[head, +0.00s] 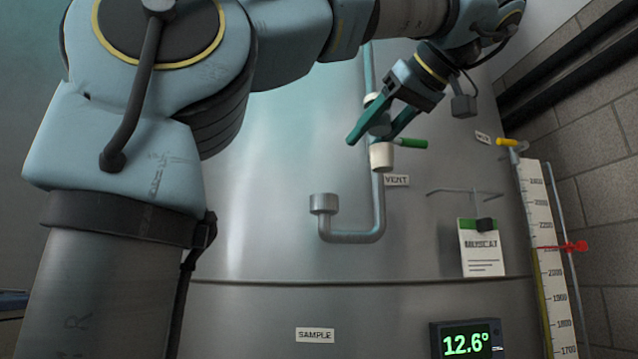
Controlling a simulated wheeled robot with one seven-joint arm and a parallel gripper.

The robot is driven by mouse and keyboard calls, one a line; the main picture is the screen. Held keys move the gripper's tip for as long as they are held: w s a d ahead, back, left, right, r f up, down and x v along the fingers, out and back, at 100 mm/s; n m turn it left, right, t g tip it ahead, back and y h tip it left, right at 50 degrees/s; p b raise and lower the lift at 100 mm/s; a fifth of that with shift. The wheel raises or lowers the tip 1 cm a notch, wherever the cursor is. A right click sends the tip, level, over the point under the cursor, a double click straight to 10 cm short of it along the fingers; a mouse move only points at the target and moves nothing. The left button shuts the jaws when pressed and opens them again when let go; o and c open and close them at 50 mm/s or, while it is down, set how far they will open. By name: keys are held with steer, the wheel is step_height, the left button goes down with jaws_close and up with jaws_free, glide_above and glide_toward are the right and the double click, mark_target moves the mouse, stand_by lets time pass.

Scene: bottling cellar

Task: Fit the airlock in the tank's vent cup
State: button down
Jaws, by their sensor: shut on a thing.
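My gripper (379,128) is at the upper right of centre, its teal fingers shut on the airlock (381,156). The airlock's pale lower end shows below the fingers, and a pale part shows above them; its middle is mostly hidden by the fingers. It looks about upright. The vent cup (323,203) is a grey, upward-facing cup on the short left end of a bent pipe on the tank (270,150). The airlock is above and to the right of the cup, apart from it.
The vent pipe (378,210) runs down behind the airlock, past a VENT label (397,180). A green handle (410,143) sticks out beside the airlock. Space above the cup looks clear.

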steer(key=shift+w+a+r+b+x, duration=0.15)
steer(key=shift+r+b+x, duration=0.4)
steer(key=shift+x, duration=2)
steer(key=shift+w+r+b+x, duration=0.15)
steer(key=shift+b+x, duration=0.65)
steer(key=shift+x, duration=1.75)
steer(key=shift+w+a+r+b+x, duration=0.1)
steer(key=shift+r+b+x, duration=0.45)
steer(key=shift+x, duration=2.05)
steer(key=shift+f, duration=0.2)
steer(key=shift+f+b, duration=0.15)
steer(key=shift+b, duration=0.2)
steer(key=shift+c, duration=1.5)
jaws_free()
